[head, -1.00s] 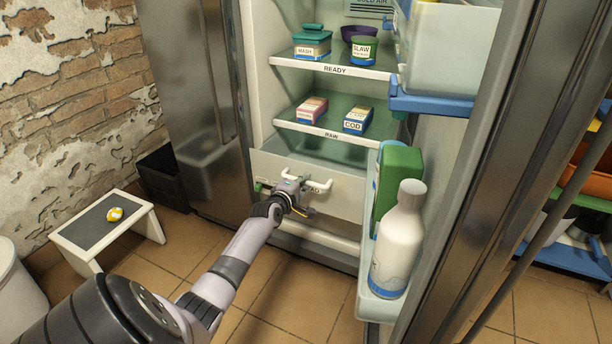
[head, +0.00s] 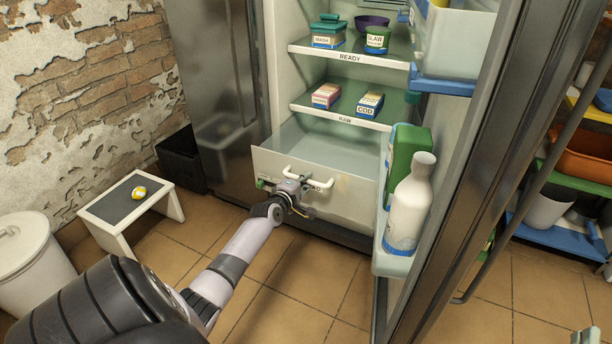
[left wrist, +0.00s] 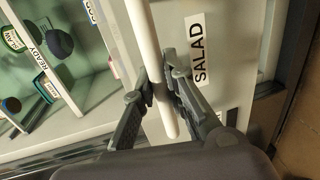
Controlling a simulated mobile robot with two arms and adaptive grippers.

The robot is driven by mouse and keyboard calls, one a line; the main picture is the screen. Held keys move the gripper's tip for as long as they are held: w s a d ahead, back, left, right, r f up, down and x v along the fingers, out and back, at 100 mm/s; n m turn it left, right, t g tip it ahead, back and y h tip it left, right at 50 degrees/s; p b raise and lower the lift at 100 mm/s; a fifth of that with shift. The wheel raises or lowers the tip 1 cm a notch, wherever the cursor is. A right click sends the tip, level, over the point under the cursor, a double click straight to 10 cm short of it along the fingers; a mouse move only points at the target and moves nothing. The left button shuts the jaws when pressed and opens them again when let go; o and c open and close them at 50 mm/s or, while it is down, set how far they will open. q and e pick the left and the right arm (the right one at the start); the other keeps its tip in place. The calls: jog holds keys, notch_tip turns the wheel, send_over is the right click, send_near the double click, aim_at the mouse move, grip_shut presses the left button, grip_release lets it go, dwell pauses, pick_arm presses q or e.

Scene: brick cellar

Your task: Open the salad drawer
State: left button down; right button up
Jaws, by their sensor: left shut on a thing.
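The salad drawer (head: 345,200) is the white bin at the bottom of the open fridge. It is pulled part way out, and its inside shows behind the front panel; I see nothing in the visible part. Its white bar handle (head: 325,184) crosses the front, and it also shows in the left wrist view (left wrist: 144,40). My left gripper (head: 297,186) is shut on the handle, with one dark finger on each side of the bar in the left wrist view (left wrist: 156,88). The SALAD label (left wrist: 198,48) is beside the fingers.
The open fridge door on the right carries a white bottle (head: 408,210) and a green carton (head: 408,155), close to the drawer's right side. A low stool (head: 108,207) with a small yellow-and-white item stands left. Tiled floor (head: 290,275) before the drawer is clear.

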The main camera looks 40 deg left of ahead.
pick_arm(q)
jog(key=c, duration=1.6)
grip_release()
jog(key=shift+s, duration=0.1)
jog(key=shift+s+d, duration=0.25)
jog(key=shift+s, duration=0.05)
jog(key=v, duration=1.1)
jog(key=shift+s+a, duration=0.1)
jog(key=shift+s, duration=0.05)
